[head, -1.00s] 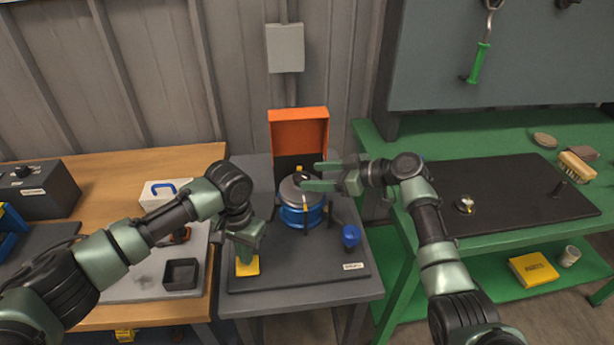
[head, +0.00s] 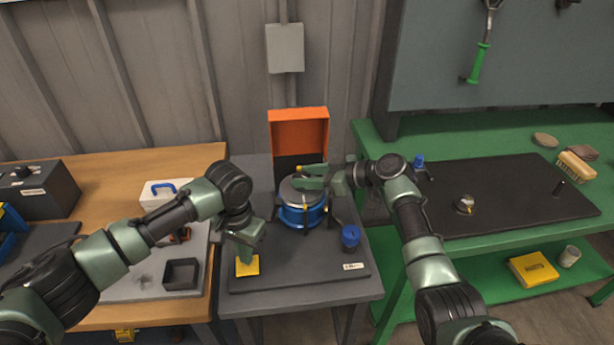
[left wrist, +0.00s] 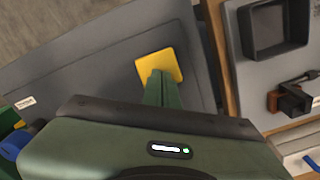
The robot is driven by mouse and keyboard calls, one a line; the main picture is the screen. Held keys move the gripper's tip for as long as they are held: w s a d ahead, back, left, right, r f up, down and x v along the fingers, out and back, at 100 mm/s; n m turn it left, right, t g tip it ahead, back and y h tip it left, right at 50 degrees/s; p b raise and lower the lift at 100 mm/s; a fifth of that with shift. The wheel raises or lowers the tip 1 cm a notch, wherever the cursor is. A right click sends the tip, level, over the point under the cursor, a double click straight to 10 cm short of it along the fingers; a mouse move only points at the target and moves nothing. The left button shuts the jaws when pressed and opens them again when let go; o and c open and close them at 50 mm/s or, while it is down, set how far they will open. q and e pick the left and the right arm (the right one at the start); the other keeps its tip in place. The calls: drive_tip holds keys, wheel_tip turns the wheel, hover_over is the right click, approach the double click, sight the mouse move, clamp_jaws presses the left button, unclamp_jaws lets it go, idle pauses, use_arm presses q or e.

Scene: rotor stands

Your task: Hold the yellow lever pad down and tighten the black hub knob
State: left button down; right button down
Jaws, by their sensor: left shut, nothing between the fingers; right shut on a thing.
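The yellow lever pad (head: 247,267) is at the front left of the dark stand and also shows in the left wrist view (left wrist: 170,60). My left gripper (head: 243,254) is shut and empty, pointing down with its fingertips at the pad; in the left wrist view the fingers (left wrist: 163,85) overlap the pad's near edge. The blue rotor (head: 302,217) with a dark grey top stands at the middle of the stand. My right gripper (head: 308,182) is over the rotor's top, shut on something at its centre. The black hub knob is hidden by the fingers.
A blue cup-like part (head: 350,236) sits right of the rotor. An orange open box (head: 299,133) stands behind it. A black square tray (head: 181,274) is on the left table. The green bench (head: 480,137) is at right.

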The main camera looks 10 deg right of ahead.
drive_tip(key=shift+f+m+h, duration=0.15)
drive_tip(key=shift+m+h, duration=0.15)
drive_tip(key=m+t+h, duration=0.2)
drive_tip(key=shift+s+a+m+t, duration=0.2)
drive_tip(key=shift+s+m+t, duration=0.1)
drive_tip(key=shift+t, duration=0.1)
drive_tip(key=m+t+h, duration=0.1)
drive_tip(key=m, duration=0.1)
drive_tip(key=m+t+h, duration=0.1)
drive_tip(key=h, duration=0.1)
drive_tip(key=shift+s+a+m+h, duration=0.1)
drive_tip(key=shift+a+m+h, duration=0.2)
drive_tip(key=shift+m, duration=0.1)
drive_tip(key=shift+m+t+h, duration=0.4)
drive_tip(key=shift+m+h, duration=0.4)
drive_tip(key=shift+h, duration=0.2)
drive_tip(key=c, duration=0.8)
unclamp_jaws()
